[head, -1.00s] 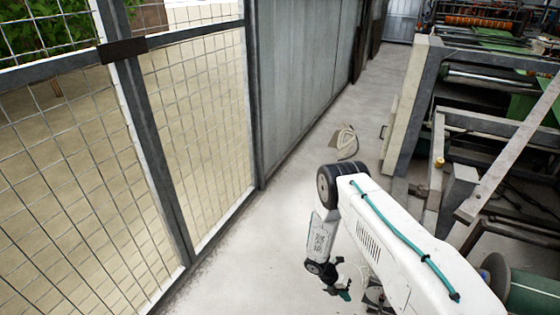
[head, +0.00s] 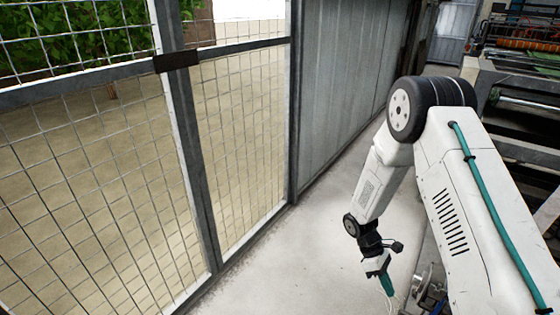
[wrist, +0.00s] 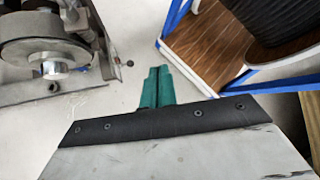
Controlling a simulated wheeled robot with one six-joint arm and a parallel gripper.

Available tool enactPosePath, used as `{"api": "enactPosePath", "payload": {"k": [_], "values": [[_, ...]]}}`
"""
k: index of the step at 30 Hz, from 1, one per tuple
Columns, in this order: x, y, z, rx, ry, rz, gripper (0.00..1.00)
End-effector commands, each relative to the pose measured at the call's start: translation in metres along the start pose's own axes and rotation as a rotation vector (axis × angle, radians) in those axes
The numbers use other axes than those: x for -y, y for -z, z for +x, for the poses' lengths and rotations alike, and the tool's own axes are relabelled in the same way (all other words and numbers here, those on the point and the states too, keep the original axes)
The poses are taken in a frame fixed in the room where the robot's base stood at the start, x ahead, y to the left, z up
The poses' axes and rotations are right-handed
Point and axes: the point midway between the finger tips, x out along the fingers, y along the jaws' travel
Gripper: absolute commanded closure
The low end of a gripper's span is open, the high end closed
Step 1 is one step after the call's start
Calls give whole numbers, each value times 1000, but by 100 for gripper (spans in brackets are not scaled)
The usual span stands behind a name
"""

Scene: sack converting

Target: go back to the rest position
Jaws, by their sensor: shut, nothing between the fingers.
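My gripper (head: 387,287) hangs at the end of my white arm, over the pale floor to the right of the mesh fence. In the wrist view its two teal fingers (wrist: 158,85) lie side by side, shut, with nothing between them. No object is held. The arm bends at a big black-banded joint, and its forearm slopes down to the left toward the gripper.
A mesh fence (head: 110,160) and a grey panel wall (head: 345,85) run along the left. Machinery (head: 515,75) stands at the right. The wrist view shows a round metal part (wrist: 45,45) and a blue-framed wooden board (wrist: 205,45). Concrete floor (head: 290,255) lies between.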

Motion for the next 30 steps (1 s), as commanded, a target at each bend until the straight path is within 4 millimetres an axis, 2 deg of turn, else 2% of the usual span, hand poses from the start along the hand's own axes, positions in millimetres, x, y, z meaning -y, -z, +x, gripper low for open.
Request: {"api": "enactPosePath", "payload": {"k": [1,3,9,12,21,30], "values": [[9,-16,-21,-24,-1,65,100],[24,-36,-44,-51,6,157,100],[71,-90,-100,-142,30,393,100],[97,-116,-122,-190,43,497,100],[178,-185,-163,-355,86,757,100],[254,-237,-175,-552,111,920,100]]}}
